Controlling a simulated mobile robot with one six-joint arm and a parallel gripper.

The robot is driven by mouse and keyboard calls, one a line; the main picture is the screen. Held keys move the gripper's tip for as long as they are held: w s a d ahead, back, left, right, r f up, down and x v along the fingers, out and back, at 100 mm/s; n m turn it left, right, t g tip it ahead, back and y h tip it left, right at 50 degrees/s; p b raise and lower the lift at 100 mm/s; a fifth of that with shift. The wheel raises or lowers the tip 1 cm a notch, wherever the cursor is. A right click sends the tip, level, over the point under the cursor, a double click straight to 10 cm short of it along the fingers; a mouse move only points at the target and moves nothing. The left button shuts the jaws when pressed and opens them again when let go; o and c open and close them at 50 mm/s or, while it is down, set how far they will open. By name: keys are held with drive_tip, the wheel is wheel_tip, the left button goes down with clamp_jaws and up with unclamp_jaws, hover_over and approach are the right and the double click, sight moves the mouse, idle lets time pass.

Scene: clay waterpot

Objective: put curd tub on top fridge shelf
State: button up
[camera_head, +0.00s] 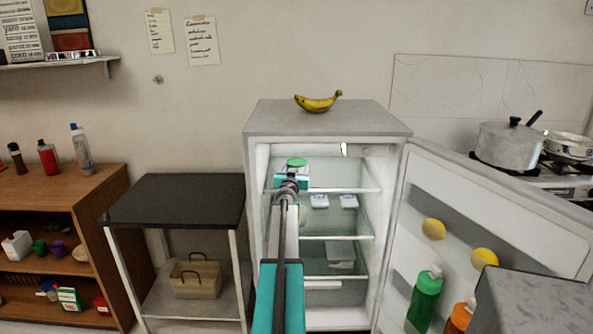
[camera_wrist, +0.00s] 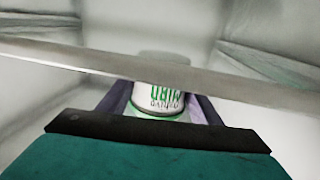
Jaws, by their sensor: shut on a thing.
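The curd tub shows its green lid (camera_head: 297,162) in the head view, just beyond my gripper (camera_head: 291,182). In the wrist view the white tub (camera_wrist: 158,98) with green lettering sits between my dark fingers, and my gripper is shut on it. The fridge (camera_head: 328,125) stands open. The tub is at the left of its upper opening, around the height of the top shelf (camera_head: 345,190). A pale bar (camera_wrist: 250,82), apparently a shelf edge, crosses in front of part of the tub in the wrist view. I cannot tell whether the tub touches the shelf.
The right side of the top shelf looks clear. The open fridge door (camera_head: 480,215) holds lemons and bottles. A banana (camera_head: 318,102) lies on the fridge. A black-topped table (camera_head: 178,199) stands left.

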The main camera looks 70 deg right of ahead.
drive_tip(key=o, duration=1.3)
drive_tip(key=shift+f, duration=0.1)
drive_tip(key=shift+o, duration=0.2)
drive_tip(key=shift+a, duration=0.15)
drive_tip(key=p+v, duration=0.1)
drive_tip(key=v, duration=1)
drive_tip(key=shift+a, duration=0.35)
drive_tip(key=shift+s, duration=0.15)
